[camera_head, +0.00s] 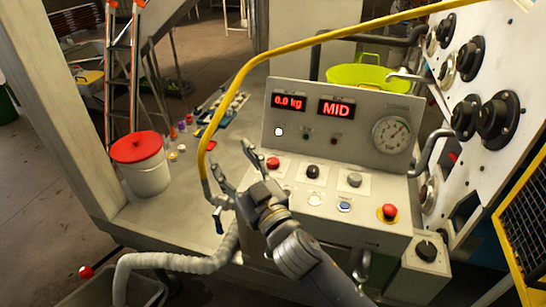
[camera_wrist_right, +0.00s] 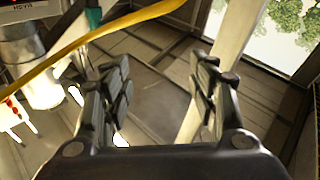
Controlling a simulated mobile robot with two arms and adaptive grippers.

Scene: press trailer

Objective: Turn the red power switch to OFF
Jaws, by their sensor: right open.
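On the grey control console (camera_head: 375,105) there is a red knob (camera_head: 272,163) at the left of the upper row. A red mushroom button on a yellow base (camera_head: 389,211) sits at the lower right. I cannot read labels to tell which red control is the power switch. My right gripper (camera_head: 229,158) is open and empty, just left of the red knob, with its fingers pointing away from me. In the right wrist view the open jaws (camera_wrist_right: 160,85) have nothing between them, and no switch shows clearly. My left gripper is not in view.
A yellow hose (camera_head: 247,72) arches over the console and passes close to my right fingers. A white bucket with a red lid (camera_head: 139,150) stands left. A panel with black knobs (camera_head: 497,118) is at right. A green basin (camera_head: 368,76) is behind the console.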

